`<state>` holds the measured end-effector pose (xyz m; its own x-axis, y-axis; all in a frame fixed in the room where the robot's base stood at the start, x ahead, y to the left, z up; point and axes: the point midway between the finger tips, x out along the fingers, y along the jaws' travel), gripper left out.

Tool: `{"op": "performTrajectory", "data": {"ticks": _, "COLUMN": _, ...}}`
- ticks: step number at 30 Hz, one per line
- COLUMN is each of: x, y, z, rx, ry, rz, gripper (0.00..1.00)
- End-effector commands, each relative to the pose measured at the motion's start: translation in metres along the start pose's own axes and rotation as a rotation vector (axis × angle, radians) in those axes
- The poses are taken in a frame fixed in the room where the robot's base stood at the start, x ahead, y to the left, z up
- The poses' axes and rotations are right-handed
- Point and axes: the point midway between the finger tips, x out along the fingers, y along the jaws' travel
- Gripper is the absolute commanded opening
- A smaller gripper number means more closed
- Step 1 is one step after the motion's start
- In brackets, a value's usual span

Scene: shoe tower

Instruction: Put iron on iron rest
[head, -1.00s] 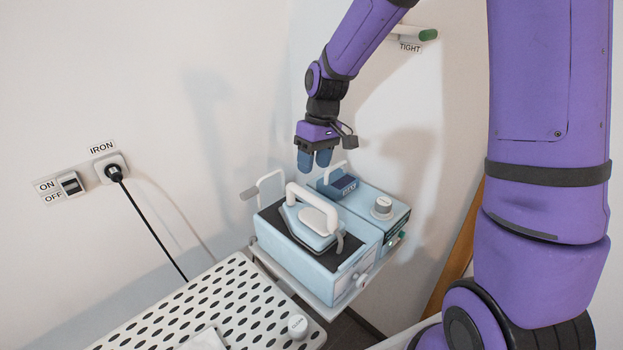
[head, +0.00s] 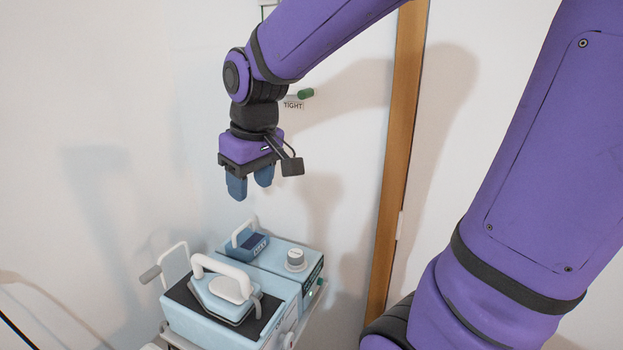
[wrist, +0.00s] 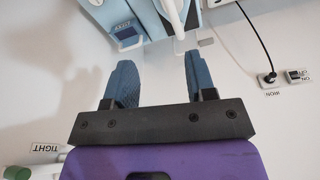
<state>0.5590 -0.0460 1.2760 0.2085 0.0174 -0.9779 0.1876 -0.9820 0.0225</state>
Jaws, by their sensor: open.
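The iron (head: 222,296), light blue with a white handle, lies on the dark iron rest (head: 183,297) on top of a light blue station in the head view. My gripper (head: 250,188) is open and empty, its blue fingers pointing down, well above the station and clear of the iron. In the wrist view the two fingers of my gripper (wrist: 160,62) are apart with nothing between them. A white handle shows at the top edge there, and the iron's body is mostly out of frame.
The station (head: 285,258) has a knob (head: 296,259) and a display (head: 250,248). A green-tipped lever (head: 306,94) labelled TIGHT is on the wall behind. A wooden strip (head: 398,160) runs upright to the right. The wrist view shows a plugged socket (wrist: 267,78) labelled IRON and a switch (wrist: 298,75).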

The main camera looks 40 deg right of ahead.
Motion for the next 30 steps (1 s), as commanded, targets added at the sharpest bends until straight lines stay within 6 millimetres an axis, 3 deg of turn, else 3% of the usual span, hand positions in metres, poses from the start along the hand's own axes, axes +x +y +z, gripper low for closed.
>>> {"op": "performTrajectory", "data": {"ticks": 6, "x": -0.041, "y": -0.001, "z": 0.053, "rx": 0.08, "ry": 0.114, "rz": 0.038, "gripper": 0.51}}
{"op": "performTrajectory", "data": {"ticks": 15, "x": -0.065, "y": -0.001, "z": 0.109, "rx": 0.169, "ry": 0.229, "rz": 0.042, "gripper": 0.51}}
{"op": "performTrajectory", "data": {"ticks": 21, "x": -0.067, "y": -0.001, "z": 0.12, "rx": 0.188, "ry": 0.25, "rz": 0.039, "gripper": 0.51}}
{"op": "performTrajectory", "data": {"ticks": 30, "x": -0.067, "y": -0.001, "z": 0.12, "rx": 0.189, "ry": 0.249, "rz": 0.039, "gripper": 0.51}}
